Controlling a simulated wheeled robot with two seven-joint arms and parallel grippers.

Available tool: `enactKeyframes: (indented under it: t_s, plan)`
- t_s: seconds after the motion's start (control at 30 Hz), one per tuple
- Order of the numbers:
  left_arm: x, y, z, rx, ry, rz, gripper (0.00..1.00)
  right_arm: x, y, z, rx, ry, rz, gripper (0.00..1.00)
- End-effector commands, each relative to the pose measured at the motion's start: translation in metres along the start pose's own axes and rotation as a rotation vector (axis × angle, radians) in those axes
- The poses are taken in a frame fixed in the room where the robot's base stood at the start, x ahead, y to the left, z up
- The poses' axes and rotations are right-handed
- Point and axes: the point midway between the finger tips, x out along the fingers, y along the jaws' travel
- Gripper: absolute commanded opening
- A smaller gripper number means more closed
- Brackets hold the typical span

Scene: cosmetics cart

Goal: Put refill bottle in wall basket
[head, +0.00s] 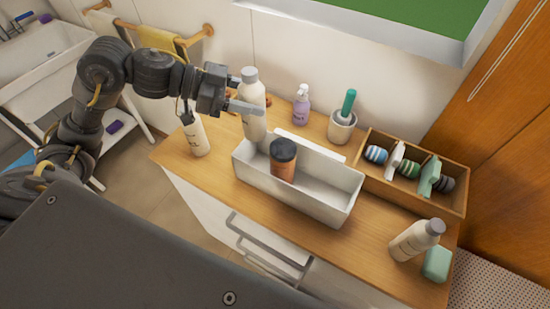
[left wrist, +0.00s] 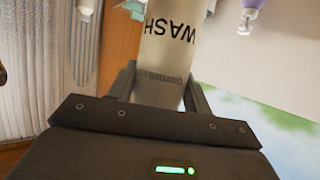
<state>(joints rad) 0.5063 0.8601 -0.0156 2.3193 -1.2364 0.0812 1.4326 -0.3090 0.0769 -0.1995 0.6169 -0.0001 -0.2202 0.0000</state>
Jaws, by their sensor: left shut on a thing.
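My left gripper (head: 245,94) is shut on a cream bottle with a grey cap (head: 253,120). The bottle is upright at the back left corner of the white basket (head: 330,206); its lower end is partly hidden by the basket's rim, and I cannot tell if it touches the cart top. In the left wrist view the bottle (left wrist: 166,50) sits between both fingers (left wrist: 160,90) and reads "WASH" upside down. The basket is long and open-topped, with a raised back plate, and holds a brown jar with a dark lid (head: 283,160). My right gripper is not in view.
A pump bottle (head: 196,135) stands left on the wooden cart top (head: 375,262). A lilac pump bottle (head: 301,106) and a pot with a green-handled brush (head: 342,124) stand behind. A wooden divided tray (head: 440,200), another cream bottle (head: 412,242) and a green block (head: 437,264) are right.

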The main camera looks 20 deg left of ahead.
Motion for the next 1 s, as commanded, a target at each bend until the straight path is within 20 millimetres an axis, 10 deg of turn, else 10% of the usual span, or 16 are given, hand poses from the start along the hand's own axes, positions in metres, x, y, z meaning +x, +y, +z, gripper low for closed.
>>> enactKeyframes:
  t_s: [0.4, 1.0]
  plan:
    - [0.041, 0.000, 0.094, -0.005, 0.002, 0.003, 0.18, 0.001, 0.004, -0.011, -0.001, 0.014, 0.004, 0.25]
    - [0.060, 0.000, 0.139, -0.001, 0.002, 0.004, 0.18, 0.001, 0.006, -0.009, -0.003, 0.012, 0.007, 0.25]
